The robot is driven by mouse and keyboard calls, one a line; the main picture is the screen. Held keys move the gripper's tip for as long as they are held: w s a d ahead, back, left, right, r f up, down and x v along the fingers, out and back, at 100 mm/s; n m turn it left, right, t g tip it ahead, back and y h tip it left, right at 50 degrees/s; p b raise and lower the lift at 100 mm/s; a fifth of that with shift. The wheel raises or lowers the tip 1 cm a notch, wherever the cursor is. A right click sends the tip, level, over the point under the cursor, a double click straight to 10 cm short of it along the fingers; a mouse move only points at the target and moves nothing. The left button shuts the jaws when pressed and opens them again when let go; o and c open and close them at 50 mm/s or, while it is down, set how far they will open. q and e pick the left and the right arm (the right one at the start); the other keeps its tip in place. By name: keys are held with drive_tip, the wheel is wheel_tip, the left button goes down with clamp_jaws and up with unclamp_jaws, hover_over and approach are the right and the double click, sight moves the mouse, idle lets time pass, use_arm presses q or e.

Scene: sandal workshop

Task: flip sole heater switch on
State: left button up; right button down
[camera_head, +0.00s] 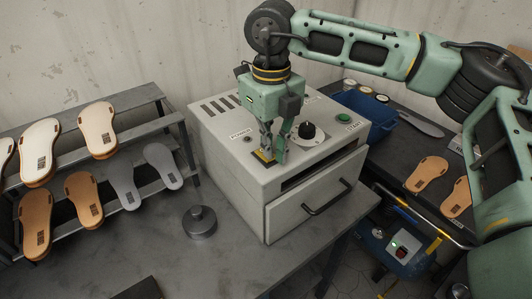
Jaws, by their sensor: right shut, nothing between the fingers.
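The sole heater (237,172) is a pale box on the grey table, with a front drawer and black handle (328,196). Its top carries a label reading POWER (241,133), a black knob (306,131), a green button (343,118) and a START label. My right gripper (268,155) points down onto the heater's top, below the POWER label. It is shut with nothing held. Its fingertips are at a small yellow-edged switch plate (260,157), which they largely cover. I cannot tell the switch position or whether they touch it. My left gripper is not in view.
A stepped rack (92,129) with several tan, white and grey soles stands at left. A round metal weight (200,221) sits on the table (170,257) before the heater. A blue bin (375,118) and more soles (427,173) lie on the right bench. The table's front left is mostly clear.

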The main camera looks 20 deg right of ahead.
drive_tip(key=shift+f+b, duration=0.35)
drive_tip(key=shift+f, duration=0.1)
drive_tip(key=shift+s+r, duration=0.1)
drive_tip(key=shift+r+p, duration=0.6)
drive_tip(key=shift+r, duration=0.25)
drive_tip(key=shift+r+p, duration=1.3)
drive_tip(key=shift+r, duration=1.35)
drive_tip(key=shift+f, duration=0.15)
